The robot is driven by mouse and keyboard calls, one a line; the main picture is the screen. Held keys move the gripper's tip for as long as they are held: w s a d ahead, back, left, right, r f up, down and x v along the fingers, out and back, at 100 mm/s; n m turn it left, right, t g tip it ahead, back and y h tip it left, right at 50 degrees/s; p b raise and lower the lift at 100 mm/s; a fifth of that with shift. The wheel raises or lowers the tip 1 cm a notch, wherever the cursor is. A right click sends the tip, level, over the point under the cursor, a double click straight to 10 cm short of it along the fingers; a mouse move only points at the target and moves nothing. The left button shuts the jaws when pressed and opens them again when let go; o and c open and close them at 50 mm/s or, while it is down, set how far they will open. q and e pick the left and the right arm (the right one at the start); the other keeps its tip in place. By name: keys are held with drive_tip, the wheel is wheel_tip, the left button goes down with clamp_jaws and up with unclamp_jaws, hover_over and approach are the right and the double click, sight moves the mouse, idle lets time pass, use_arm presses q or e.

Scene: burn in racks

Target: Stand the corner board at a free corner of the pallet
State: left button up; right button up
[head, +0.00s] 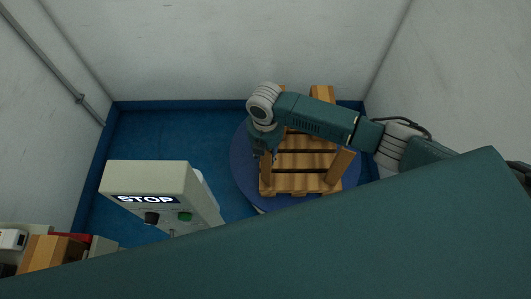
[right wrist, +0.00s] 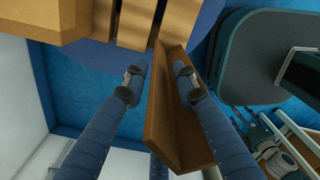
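The corner board (right wrist: 165,118) is a brown L-shaped length in the right wrist view, its far end at the pallet's edge. In the head view it appears as an upright piece (head: 265,178) at the pallet's near left corner. The wooden slatted pallet (head: 305,160) lies on a round blue platform. My right gripper (right wrist: 160,78) has one finger on each side of a board flange, with a visible gap at the left finger. In the head view the right gripper (head: 264,152) is above that corner, partly hidden by its wrist. My left gripper is out of view.
Other upright boards stand at the near right corner (head: 341,166) and far side (head: 322,93) of the pallet. A pale control box with a STOP label (head: 147,180) stands left of the platform. Boxes (head: 52,252) sit at lower left. Walls enclose the blue floor.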

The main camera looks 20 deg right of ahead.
wheel_tip(320, 180, up, 12)
drive_tip(key=shift+r+p, duration=0.2)
drive_tip(key=shift+p, duration=0.15)
idle(0.7)
